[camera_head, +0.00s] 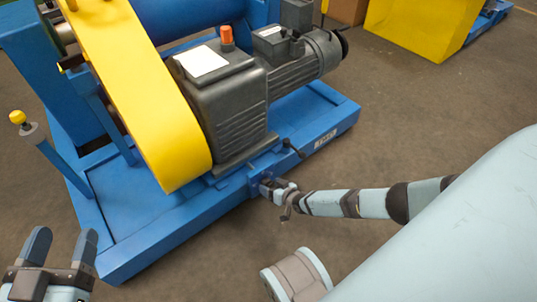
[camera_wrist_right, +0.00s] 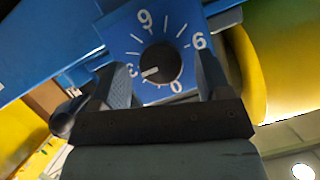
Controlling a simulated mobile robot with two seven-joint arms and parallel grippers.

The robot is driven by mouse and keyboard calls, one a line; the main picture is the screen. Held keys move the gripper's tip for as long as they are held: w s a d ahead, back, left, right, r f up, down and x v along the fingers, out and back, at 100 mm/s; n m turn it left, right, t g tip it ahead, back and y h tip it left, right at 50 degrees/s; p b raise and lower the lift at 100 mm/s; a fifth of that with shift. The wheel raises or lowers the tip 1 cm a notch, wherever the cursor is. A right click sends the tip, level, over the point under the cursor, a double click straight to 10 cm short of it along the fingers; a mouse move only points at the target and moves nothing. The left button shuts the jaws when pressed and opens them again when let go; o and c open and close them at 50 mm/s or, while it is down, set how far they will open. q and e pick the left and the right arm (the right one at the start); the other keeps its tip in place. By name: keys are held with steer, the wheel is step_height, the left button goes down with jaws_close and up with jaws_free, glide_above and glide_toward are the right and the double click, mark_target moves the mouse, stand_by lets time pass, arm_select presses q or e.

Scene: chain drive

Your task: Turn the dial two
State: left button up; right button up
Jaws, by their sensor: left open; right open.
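The dial (camera_wrist_right: 161,62) is a round black knob on a blue plate (camera_wrist_right: 117,28) with white ticks and numerals, which appear turned over in the right wrist view. Its white pointer mark is directed to the lower left, about toward the 3. My right gripper (camera_wrist_right: 164,78) is open, its fingers on either side of the knob in that view; I cannot tell whether they touch it. In the head view my right gripper (camera_head: 273,189) is at the front edge of the blue base, and the dial face cannot be made out. My left gripper (camera_head: 62,246) is open and empty at the lower left.
The blue machine base (camera_head: 160,228) carries a dark motor (camera_head: 235,105) and a yellow chain guard (camera_head: 150,90). A small black-knobbed lever (camera_head: 291,147) stands near my right gripper. A yellow-topped post (camera_head: 18,117) is at the left. The floor in front is clear.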

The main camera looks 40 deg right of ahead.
arm_select(q)
steer(key=shift+w+a+r+m, duration=0.15)
steer(key=shift+w+m, duration=0.05)
steer(key=shift+m, duration=0.2)
arm_select(e)
steer(key=shift+x, duration=0.9)
steer(key=shift+c, duration=0.3)
steer(key=c, duration=0.9)
